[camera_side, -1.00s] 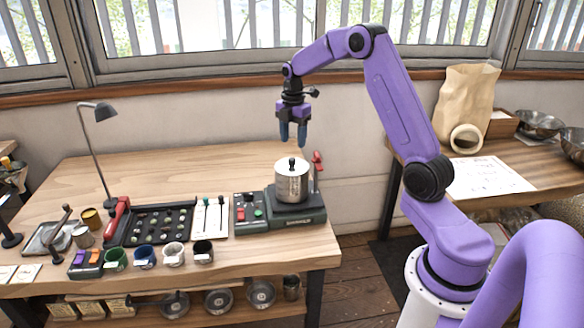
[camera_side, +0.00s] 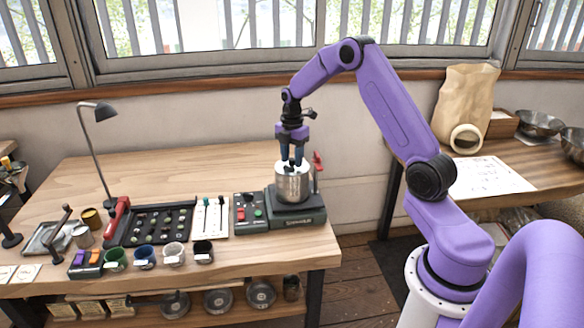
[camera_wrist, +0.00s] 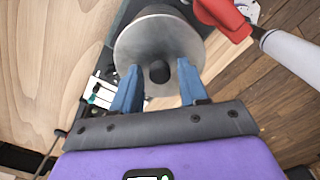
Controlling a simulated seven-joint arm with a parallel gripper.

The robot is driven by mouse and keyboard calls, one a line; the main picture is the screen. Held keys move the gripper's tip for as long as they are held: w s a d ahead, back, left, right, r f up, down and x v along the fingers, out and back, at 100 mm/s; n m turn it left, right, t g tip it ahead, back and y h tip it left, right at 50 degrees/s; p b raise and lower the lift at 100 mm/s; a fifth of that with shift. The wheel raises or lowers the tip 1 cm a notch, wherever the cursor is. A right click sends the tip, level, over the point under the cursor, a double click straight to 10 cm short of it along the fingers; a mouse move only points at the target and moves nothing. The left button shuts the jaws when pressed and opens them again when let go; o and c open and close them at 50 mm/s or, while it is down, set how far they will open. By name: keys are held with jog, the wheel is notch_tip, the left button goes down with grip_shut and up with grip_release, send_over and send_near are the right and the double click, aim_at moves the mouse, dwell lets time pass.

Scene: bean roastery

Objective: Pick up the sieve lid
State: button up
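The sieve lid (camera_wrist: 145,50) is a round silver metal disc with a black knob (camera_wrist: 159,72) in its middle. It sits on the silver cylindrical canister (camera_side: 292,187), which stands on a dark green machine base (camera_side: 296,213). My gripper (camera_side: 292,164) is right above the lid, pointing down. In the wrist view its two blue fingers (camera_wrist: 158,85) are spread on either side of the knob, with gaps between them and it.
A red-handled lever (camera_side: 318,163) stands close at the canister's right; it shows large in the wrist view (camera_wrist: 222,18). A control box (camera_side: 248,212) with red and green buttons is at the left. Several cups line the bench's front edge. The back of the bench is clear.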

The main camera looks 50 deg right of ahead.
grip_shut()
jog(key=shift+r, duration=0.2)
